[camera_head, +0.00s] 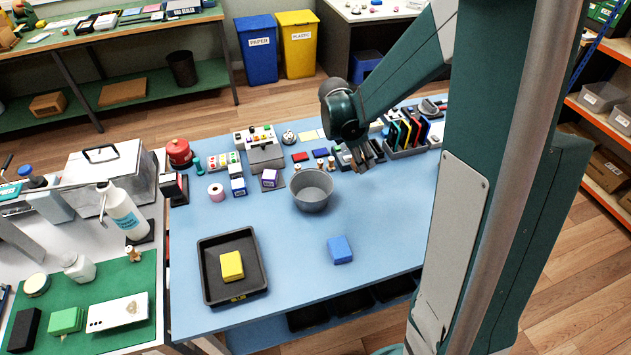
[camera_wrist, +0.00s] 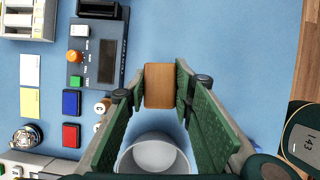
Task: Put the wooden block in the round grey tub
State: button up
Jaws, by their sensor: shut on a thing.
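The wooden block (camera_wrist: 161,86) shows in the wrist view between the tips of my gripper's two green-padded fingers. My gripper (camera_head: 363,163) is shut on it. In the head view my gripper is above the blue table, to the upper right of the round grey tub, and I cannot make out the block there. The round grey tub (camera_head: 312,201) stands upright near the table's middle. It also shows in the wrist view (camera_wrist: 152,158), partly hidden, below the block and between the fingers. The visible part of its inside looks empty.
A blue block (camera_head: 340,249) and a black tray (camera_head: 206,272) holding a yellow block (camera_head: 232,265) lie at the front. Blue table is bare around the tub's front.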

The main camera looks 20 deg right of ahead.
jog(key=a+n+t+p, duration=0.1)
jog(key=a+n, duration=0.2)
jog(key=a, duration=1.5)
jog(key=shift+s+r+n+y+p, duration=0.3)
jog(key=shift+p, duration=0.05)
jog(key=b, duration=0.1)
send_over(315, 197)
jog(key=a, duration=0.2)
jog(key=shift+s+d+f, duration=0.15)
jog(key=shift+f, duration=1.35)
jog(key=shift+s+d+f, duration=0.1)
jog(key=shift+s+f, duration=0.05)
jog(key=shift+f, duration=1.3)
jog(key=shift+f, duration=0.1)
jog(key=shift+f+b, duration=0.4)
jog(key=shift+f, duration=1.6)
jog(key=shift+f, duration=0.2)
jog(key=o, duration=0.9)
jog(key=shift+r, duration=0.1)
